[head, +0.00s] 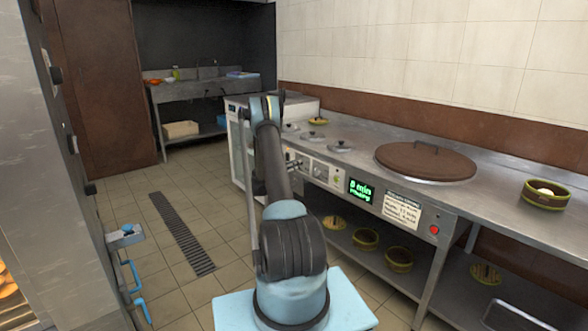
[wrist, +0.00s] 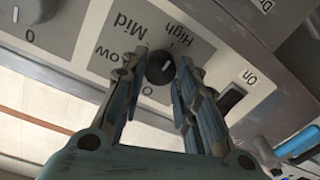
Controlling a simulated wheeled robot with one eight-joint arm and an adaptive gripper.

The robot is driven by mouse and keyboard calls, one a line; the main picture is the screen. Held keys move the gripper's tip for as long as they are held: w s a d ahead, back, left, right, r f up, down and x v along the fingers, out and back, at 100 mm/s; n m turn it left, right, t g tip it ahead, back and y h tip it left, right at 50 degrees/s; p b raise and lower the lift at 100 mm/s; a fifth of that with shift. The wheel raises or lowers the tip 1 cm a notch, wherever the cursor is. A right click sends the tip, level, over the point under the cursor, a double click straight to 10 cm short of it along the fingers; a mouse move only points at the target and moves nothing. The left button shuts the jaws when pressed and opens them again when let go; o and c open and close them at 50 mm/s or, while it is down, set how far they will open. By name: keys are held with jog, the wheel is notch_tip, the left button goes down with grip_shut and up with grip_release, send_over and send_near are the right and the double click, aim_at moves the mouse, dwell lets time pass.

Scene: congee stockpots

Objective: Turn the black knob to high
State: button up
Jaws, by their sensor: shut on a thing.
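The black knob (wrist: 159,69) sits on a light control plate (wrist: 100,48) in the wrist view, with Low, Mid, High and 0 printed around it. The lettering appears upside down. A small white mark shows on the knob's face, but I cannot tell exactly which setting it points at. My gripper (wrist: 163,58) is shut on the knob, with one finger on each side of it. In the head view my arm reaches toward the counter's front panel, and the knob cannot be made out there.
A black rocker switch (wrist: 232,98) marked On is close beside the right finger. Another knob (wrist: 36,10) is at the upper left. In the head view, a green display (head: 361,190) and a red button (head: 434,230) are on the counter front, below a large brown lid (head: 425,160).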

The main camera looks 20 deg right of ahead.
jog(key=shift+m, duration=0.6)
jog(key=o, duration=1.1)
jog(key=shift+a, duration=0.1)
jog(key=v, duration=1.1)
jog(key=shift+s+a+f, duration=0.2)
jog(key=shift+a, duration=0.15)
